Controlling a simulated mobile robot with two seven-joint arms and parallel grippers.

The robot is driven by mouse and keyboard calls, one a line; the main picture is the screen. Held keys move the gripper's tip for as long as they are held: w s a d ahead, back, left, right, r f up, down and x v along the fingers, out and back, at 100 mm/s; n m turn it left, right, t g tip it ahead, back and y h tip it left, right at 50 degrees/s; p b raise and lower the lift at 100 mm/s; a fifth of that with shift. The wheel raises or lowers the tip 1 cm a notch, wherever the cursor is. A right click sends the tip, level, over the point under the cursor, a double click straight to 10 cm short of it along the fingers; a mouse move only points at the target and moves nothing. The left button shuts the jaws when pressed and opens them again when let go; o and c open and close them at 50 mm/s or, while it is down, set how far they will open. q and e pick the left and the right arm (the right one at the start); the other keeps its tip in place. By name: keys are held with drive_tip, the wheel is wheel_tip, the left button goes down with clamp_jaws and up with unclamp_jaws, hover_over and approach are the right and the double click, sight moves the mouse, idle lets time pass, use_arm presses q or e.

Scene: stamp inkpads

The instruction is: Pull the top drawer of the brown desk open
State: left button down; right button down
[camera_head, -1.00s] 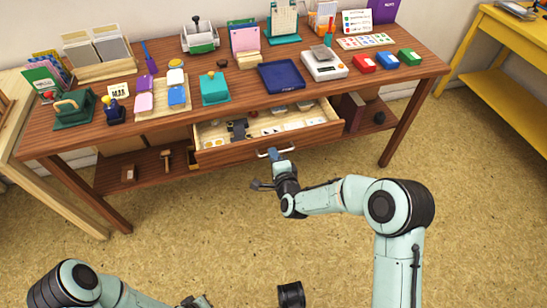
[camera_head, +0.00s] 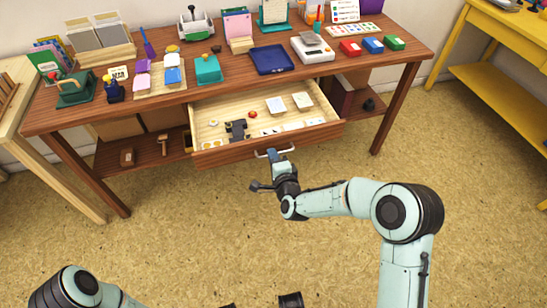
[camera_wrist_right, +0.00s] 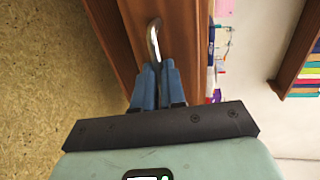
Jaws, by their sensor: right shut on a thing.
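The brown desk (camera_head: 150,97) stands against the wall. Its top drawer (camera_head: 230,158) is pulled well out, and its pale wooden inside shows. A silver bar handle (camera_head: 262,154) is on the drawer front. My right gripper (camera_head: 280,155) is shut on this handle. In the right wrist view the blue fingers (camera_wrist_right: 156,70) close around one end of the metal handle (camera_wrist_right: 154,40) against the drawer front (camera_wrist_right: 128,35). My left arm shows at the lower left of the head view; its gripper is at most a sliver at the bottom edge.
The drawer holds a dark stamp-like thing (camera_head: 237,129), a red round piece (camera_head: 252,114) and pale cards (camera_head: 276,105). The desk top is full of stamps, inkpads and a blue tray (camera_head: 271,59). A yellow table (camera_head: 500,95) stands at the right. The floor before the desk is clear.

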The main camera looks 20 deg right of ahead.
drive_tip(key=c, duration=1.2)
unclamp_jaws()
